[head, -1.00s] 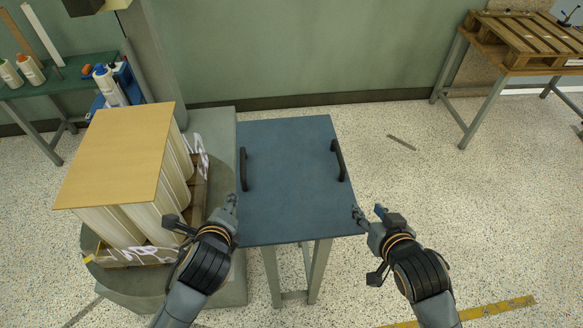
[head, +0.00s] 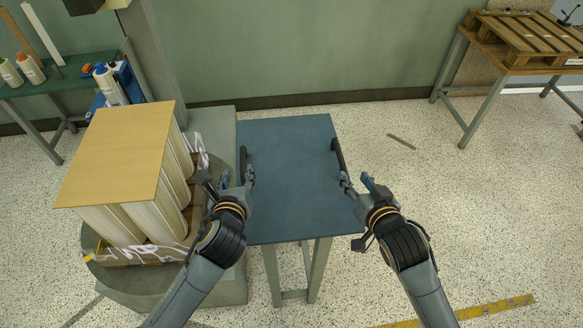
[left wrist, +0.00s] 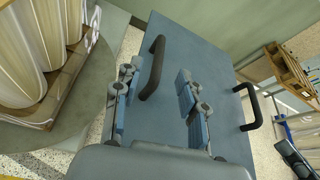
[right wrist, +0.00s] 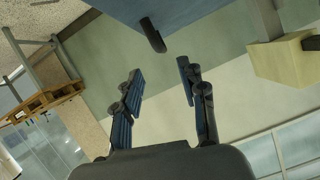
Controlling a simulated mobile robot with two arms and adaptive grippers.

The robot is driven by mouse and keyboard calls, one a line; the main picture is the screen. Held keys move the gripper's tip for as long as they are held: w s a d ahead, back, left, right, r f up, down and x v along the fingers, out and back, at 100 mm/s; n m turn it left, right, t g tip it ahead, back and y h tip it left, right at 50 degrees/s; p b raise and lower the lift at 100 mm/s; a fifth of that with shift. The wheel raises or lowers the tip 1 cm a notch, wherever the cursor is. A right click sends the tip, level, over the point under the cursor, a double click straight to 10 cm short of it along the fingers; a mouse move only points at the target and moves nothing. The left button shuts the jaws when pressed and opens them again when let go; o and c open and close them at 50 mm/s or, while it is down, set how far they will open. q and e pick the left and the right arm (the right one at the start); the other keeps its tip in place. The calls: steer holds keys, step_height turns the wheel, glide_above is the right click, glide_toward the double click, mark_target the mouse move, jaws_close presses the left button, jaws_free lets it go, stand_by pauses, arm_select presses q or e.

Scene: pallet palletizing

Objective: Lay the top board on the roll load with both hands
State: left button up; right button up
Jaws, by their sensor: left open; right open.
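The blue board (head: 290,180) with two black handles lies flat on a stand in the head view. My left gripper (head: 238,178) is open at the near end of the left handle (head: 242,160). In the left wrist view its fingers (left wrist: 157,80) stand on either side of this handle, not closed on it. My right gripper (head: 356,180) is open near the right handle (head: 338,155). In the right wrist view a handle end (right wrist: 152,36) shows ahead, between the finger lines. The roll load (head: 130,222) stands at the left with a tan sheet (head: 120,155) on top.
The roll load stands on a round grey platform (head: 100,272) close to the blue board's left side. A green bench (head: 75,75) with bottles is at the back left. A table with a wooden pallet (head: 525,40) is at the back right.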

mark_target(242, 159)
arm_select(q)
steer(key=x, duration=1)
steer(key=shift+w+f, duration=0.2)
steer(key=shift+w, duration=0.1)
arm_select(e)
steer(key=x, duration=1)
steer(key=shift+w+f, duration=0.15)
steer(key=shift+w, duration=0.15)
arm_select(q)
jaws_close()
arm_select(e)
jaws_close()
arm_select(q)
steer(key=shift+r, duration=0.1)
